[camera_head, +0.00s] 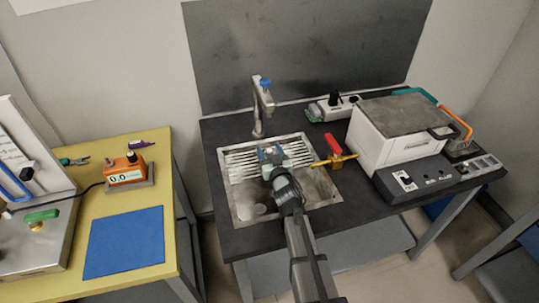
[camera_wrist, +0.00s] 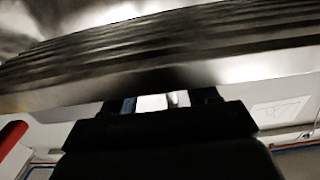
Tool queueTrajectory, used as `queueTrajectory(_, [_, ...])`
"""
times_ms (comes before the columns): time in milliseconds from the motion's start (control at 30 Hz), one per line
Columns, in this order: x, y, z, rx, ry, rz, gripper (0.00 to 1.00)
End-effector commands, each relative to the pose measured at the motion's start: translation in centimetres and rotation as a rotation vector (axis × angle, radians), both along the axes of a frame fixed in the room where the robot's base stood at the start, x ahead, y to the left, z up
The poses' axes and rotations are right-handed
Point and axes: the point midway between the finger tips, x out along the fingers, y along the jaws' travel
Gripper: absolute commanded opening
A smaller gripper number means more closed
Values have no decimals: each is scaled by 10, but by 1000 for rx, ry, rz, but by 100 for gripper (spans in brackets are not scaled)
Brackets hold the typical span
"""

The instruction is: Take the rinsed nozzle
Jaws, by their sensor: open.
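My gripper (camera_head: 272,156) is open over the ribbed drainer at the back of the metal sink (camera_head: 318,186). In the wrist view my gripper (camera_wrist: 166,100) points at the ribbed metal, with a pale patch and a small greyish shape between its fingers. I cannot tell whether that shape is the nozzle. No nozzle can be made out clearly in the head view; my gripper and wrist cover part of the drainer. A tap (camera_head: 262,106) with a blue knob stands behind the sink.
A red-handled yellow tool (camera_head: 335,155) lies at the sink's right edge. A white box-shaped machine (camera_head: 385,141) stands to the right, and a power strip (camera_head: 333,109) behind. A yellow table (camera_head: 153,192) with a blue mat (camera_head: 124,242) stands to the left.

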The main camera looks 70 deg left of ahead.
Motion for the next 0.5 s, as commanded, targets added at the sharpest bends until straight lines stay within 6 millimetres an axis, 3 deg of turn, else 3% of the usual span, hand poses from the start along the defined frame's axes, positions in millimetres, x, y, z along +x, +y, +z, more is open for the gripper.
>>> queueTrajectory(167, [0, -1, 0, 0, 0, 0, 57])
queueTrajectory(500, [0, -1, 0, 0, 0, 0, 25])
